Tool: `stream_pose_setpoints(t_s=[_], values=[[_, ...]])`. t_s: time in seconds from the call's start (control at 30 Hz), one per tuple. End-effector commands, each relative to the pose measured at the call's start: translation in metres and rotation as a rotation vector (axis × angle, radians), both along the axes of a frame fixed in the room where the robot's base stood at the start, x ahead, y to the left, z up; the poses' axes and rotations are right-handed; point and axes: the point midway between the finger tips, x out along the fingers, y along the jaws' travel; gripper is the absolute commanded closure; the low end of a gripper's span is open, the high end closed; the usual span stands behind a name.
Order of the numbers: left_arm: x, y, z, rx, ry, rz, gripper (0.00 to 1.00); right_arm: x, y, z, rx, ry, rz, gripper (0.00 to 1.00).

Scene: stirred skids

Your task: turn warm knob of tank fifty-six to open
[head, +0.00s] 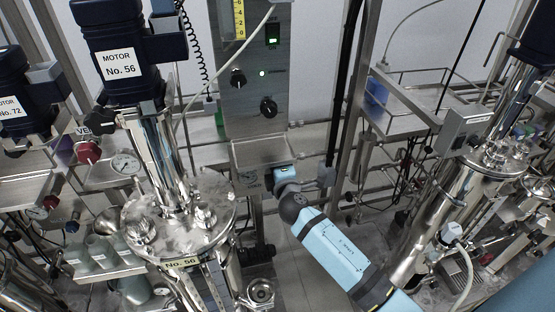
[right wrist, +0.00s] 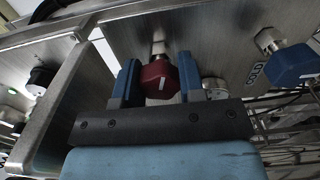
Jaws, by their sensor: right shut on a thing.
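Tank fifty-six (head: 195,235) is a steel vessel left of centre in the head view, with a "No. 56" plate and a motor (head: 110,30) labelled No. 56 above it. A steel control panel (head: 255,110) stands behind it. In the right wrist view the dark red knob (right wrist: 158,82), with a white mark on its face, sits between the two blue fingers of my right gripper (right wrist: 158,72), which is shut on it. My right gripper also shows in the head view (head: 285,180), low by the panel; the red knob is hidden there. My left gripper is not in view.
A blue knob (right wrist: 294,62) beside a COLD label is right of the red one in the right wrist view. Black knobs (head: 268,107) sit higher on the panel. Motor 72 (head: 15,95) is far left. Another steel vessel (head: 440,215) and pipes crowd the right.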

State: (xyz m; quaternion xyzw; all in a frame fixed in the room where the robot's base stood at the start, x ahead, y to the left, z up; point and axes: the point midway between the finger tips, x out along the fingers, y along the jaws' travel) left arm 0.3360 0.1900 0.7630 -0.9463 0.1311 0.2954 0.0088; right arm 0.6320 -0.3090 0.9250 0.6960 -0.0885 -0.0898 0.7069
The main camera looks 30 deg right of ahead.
Motion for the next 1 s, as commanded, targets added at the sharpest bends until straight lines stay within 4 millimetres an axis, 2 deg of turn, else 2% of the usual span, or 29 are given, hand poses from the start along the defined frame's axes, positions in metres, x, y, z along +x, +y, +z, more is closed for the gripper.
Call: stream_pose_setpoints(t_s=[0.03,0.5,0.73,1.0], values=[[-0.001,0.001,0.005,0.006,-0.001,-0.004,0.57,0.001,-0.001,0.005,-0.046,0.009,-0.001,0.87],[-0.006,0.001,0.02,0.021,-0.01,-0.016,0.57,0.001,-0.001,0.005,-0.444,0.112,-0.001,0.87],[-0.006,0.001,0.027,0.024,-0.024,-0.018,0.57,0.001,-0.001,0.005,-0.571,0.144,-0.003,0.87],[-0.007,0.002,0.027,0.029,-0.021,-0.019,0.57,0.001,-0.001,0.004,-0.644,0.163,-0.003,0.87]])
